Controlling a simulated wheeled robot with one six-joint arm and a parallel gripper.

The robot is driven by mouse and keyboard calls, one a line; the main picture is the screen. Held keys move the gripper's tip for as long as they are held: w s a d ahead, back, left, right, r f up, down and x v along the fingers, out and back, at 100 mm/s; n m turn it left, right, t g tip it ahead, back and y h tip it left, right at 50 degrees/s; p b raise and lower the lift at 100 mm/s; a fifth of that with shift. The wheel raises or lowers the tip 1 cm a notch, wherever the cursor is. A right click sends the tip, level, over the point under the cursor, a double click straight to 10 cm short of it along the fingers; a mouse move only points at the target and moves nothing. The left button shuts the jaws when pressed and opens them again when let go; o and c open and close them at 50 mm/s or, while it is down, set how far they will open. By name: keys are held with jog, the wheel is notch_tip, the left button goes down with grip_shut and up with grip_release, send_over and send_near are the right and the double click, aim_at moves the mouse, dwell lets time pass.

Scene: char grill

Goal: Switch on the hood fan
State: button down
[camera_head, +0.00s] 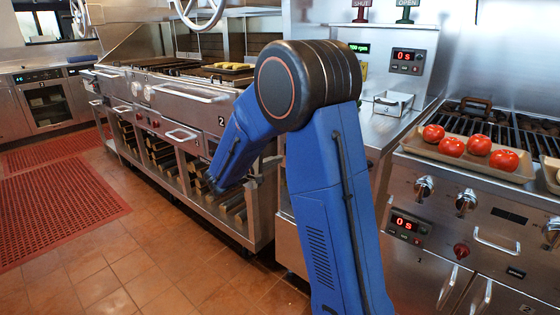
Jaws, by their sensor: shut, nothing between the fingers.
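No control marked as a hood fan switch can be made out. A steel back panel (424,92) at upper right carries a black control box (407,61) with a red "0 s" display and small buttons. A small green display (360,47) sits to its left. My blue arm rises in the middle and bends down to the left, in front of the counter. My gripper cannot be made out; the arm's far end is low by the grill front.
A long steel grill counter (185,95) with log racks below stands behind my arm. At right, a grill unit (480,225) has knobs and a tray of tomatoes (470,168). Wheels (200,12) hang at the top. Tiled floor (150,265) and red mats (55,210) are clear at left.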

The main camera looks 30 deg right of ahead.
jog(key=s+a+f, duration=0.1)
jog(key=s+a, duration=0.2)
jog(key=a, duration=0.7)
jog(key=shift+s+a+f, duration=0.2)
jog(key=shift+s, duration=0.2)
jog(key=s+d+m+g+y, duration=0.2)
jog(key=s+y, duration=0.1)
jog(key=s, duration=0.8)
jog(key=s+d+m+g+y, duration=0.1)
jog(key=s+d+g+y, duration=0.2)
jog(key=s, duration=0.8)
jog(key=s+a+m+t+y, duration=0.1)
jog(key=s+a+t+y, duration=0.3)
jog(key=s+a+y, duration=0.5)
jog(key=shift+s+a+r+y, duration=0.3)
jog(key=shift+s+a, duration=1.15)
jog(key=shift+s, duration=1.85)
jog(key=shift+d, duration=0.15)
